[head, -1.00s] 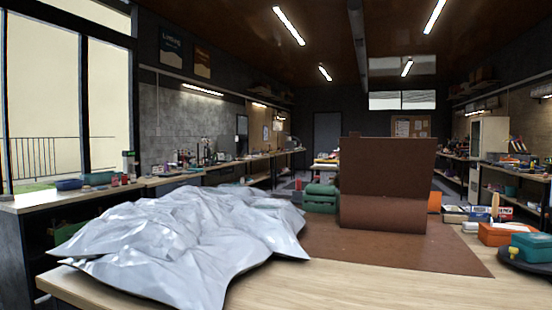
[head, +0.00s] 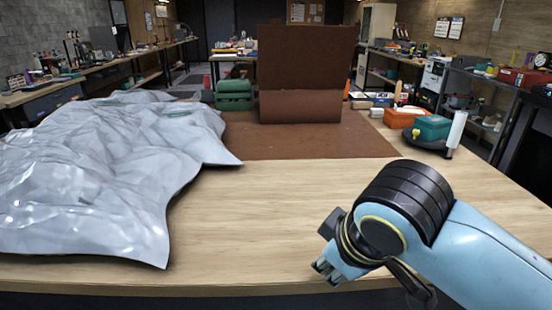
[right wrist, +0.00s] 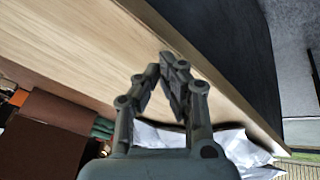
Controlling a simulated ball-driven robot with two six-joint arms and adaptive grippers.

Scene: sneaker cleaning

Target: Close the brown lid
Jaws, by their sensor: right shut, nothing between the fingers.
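The brown lid (head: 306,58) stands upright and open at the back of a brown box (head: 300,107) on the table. The box sits on a brown mat (head: 300,144). In the right wrist view, part of a brown shape (right wrist: 40,150) shows at the lower left. My right gripper (head: 326,270) is near the front edge of the table, well in front of the box and to its right. It is shut and empty; its fingers (right wrist: 172,68) meet in the right wrist view. My left gripper is not in view.
A crumpled silver sheet (head: 90,180) covers the left of the table (head: 260,210). Green boxes (head: 234,95) stand left of the brown box. An orange box (head: 403,117), a teal box (head: 432,127) and a black round tray (head: 425,142) are at right. Bare wood lies in front of the mat.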

